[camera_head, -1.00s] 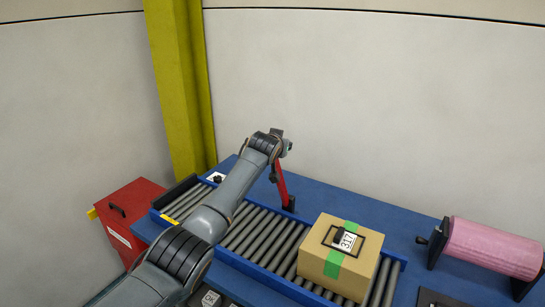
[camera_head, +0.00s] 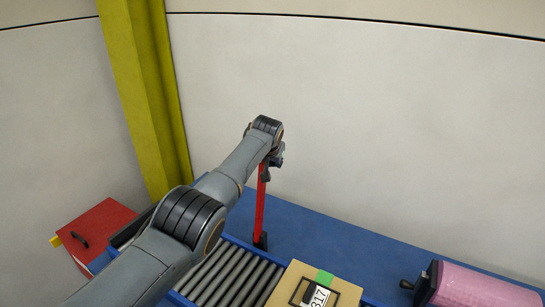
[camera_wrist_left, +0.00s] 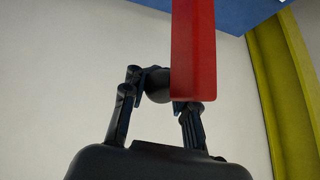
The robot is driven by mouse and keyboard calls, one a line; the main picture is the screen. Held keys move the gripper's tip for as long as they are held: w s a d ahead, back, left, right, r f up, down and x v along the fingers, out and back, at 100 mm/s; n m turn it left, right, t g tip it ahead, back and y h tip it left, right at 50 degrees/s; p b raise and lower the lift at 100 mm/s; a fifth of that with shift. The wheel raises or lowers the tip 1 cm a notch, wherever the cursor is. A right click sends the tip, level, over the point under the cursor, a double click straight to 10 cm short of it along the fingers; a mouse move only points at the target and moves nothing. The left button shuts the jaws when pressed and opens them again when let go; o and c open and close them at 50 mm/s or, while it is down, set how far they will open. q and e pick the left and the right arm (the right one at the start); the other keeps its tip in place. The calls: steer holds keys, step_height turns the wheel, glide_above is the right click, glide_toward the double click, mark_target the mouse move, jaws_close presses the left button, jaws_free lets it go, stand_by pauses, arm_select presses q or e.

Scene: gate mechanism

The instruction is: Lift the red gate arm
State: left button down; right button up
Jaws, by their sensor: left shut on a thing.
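The red gate arm (camera_head: 260,212) stands nearly upright, its lower end at a dark mount (camera_head: 261,241) on the far side of the conveyor. My left gripper (camera_head: 269,168) is at its upper end. In the left wrist view the red arm (camera_wrist_left: 193,45) comes down from the top and its end lies at the fingers of my left gripper (camera_wrist_left: 165,88), which is shut on it. Part of the grip is hidden behind the red arm. My right gripper is not in view.
A roller conveyor (camera_head: 228,272) runs on the blue table (camera_head: 330,242), with a cardboard box (camera_head: 345,292) on it. A pink roll (camera_head: 480,288) is at the right. A red cabinet (camera_head: 100,222) and a yellow post (camera_head: 148,95) stand at the left. Space above the table is clear.

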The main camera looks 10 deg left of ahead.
arm_select(q)
steer(key=shift+s+d+r, duration=0.15)
steer(key=shift+s+r, duration=0.05)
steer(key=c, duration=1)
jaws_free()
steer(key=shift+d, duration=0.1)
steer(key=shift+s+r, duration=0.3)
steer(key=shift+r, duration=0.1)
steer(key=v, duration=1.1)
steer(key=shift+s, duration=0.1)
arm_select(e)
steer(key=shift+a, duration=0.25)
arm_select(q)
steer(key=shift+d+f, duration=0.1)
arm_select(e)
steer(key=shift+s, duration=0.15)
